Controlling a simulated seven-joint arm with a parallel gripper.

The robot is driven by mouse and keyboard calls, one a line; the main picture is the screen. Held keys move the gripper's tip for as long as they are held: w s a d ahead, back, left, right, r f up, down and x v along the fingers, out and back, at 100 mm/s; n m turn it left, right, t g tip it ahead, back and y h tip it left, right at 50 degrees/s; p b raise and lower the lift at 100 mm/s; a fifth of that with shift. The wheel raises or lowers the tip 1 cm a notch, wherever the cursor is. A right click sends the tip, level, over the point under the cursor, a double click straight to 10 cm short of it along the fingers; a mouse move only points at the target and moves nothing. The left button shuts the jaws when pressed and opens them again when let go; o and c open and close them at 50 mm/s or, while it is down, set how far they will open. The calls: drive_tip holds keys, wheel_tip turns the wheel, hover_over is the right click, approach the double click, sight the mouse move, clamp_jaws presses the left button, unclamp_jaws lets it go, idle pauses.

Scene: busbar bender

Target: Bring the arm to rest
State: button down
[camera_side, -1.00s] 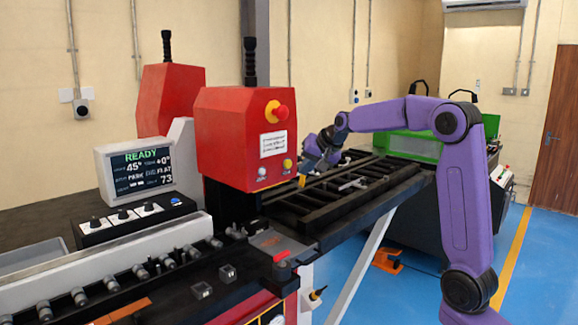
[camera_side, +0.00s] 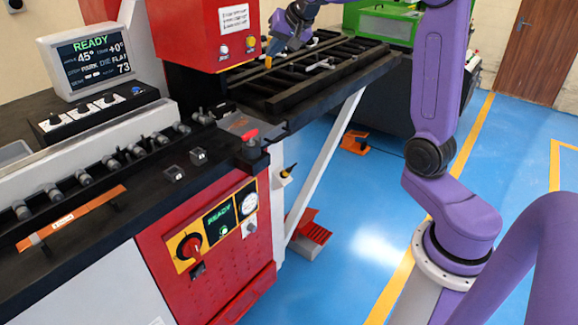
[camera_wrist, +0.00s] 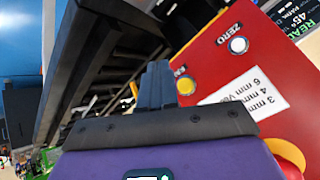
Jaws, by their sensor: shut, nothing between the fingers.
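My gripper shows in the wrist view (camera_wrist: 157,85) as two dark fingers pressed together with nothing between them. In the side view my gripper (camera_side: 274,46) is at the top, above the black slatted support table (camera_side: 340,84), just right of the red bender head (camera_side: 205,35). The fingertips are small there, and I cannot tell whether they touch anything. In the wrist view the red head (camera_wrist: 222,50), with a white button and a yellow button, is close on the right of the fingers. A small yellow part (camera_wrist: 134,90) is just left of the fingers.
The control screen (camera_side: 87,50) reads READY. The red machine cabinet (camera_side: 210,235) stands in front, with a red foot pedal (camera_side: 310,232) and an orange pedal (camera_side: 354,143) on the blue floor. A green-topped machine (camera_side: 382,24) is behind. Open floor lies to the right.

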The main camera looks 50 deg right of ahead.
drive_tip(key=s+a+f+n+g+y, duration=0.2)
drive_tip(key=s+a+f+n, duration=0.25)
drive_tip(key=s+a, duration=0.45)
drive_tip(key=s+a+f+n+g+y, duration=0.1)
drive_tip(key=s+a+f+n+g, duration=0.15)
drive_tip(key=s+a+n, duration=0.55)
drive_tip(key=s+a+f+n+g+h, duration=0.1)
drive_tip(key=s+f+n, duration=0.3)
drive_tip(key=s, duration=0.7)
drive_tip(key=s+a+f+n+g+h, duration=0.1)
drive_tip(key=s+f+n+g, duration=0.2)
drive_tip(key=s, duration=0.8)
drive_tip(key=shift+s+f+n, duration=0.35)
drive_tip(key=shift+f+n, duration=0.05)
drive_tip(key=shift+n, duration=0.05)
